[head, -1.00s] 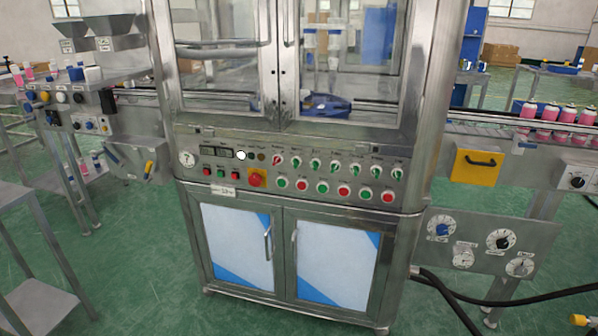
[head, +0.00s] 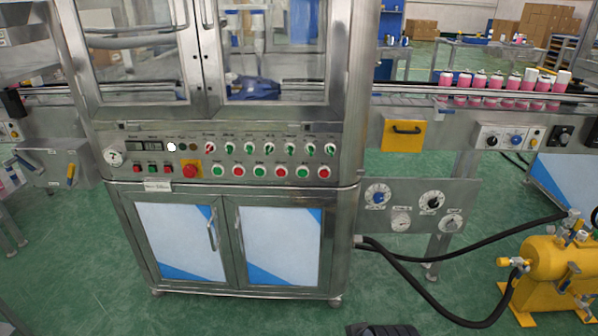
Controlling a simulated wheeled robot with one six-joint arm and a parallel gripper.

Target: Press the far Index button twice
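The machine's control panel (head: 230,158) faces me below the glass doors. Its lower row holds green and red round buttons, such as a green one (head: 217,171) and a red one (head: 324,172). A row of selector knobs (head: 270,148) sits above them. Further left are small square buttons (head: 153,169) in red and green and a large red mushroom button (head: 191,169) on a yellow base. The labels are too small to read, so I cannot tell which button is Index. My gripper is not in view.
Cabinet doors (head: 280,243) are below the panel. A gauge plate (head: 418,206) and a conveyor with pink cans (head: 500,85) are at right. Black hoses (head: 410,270) run over the floor to a yellow tank (head: 550,262). Green floor in front is mostly clear.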

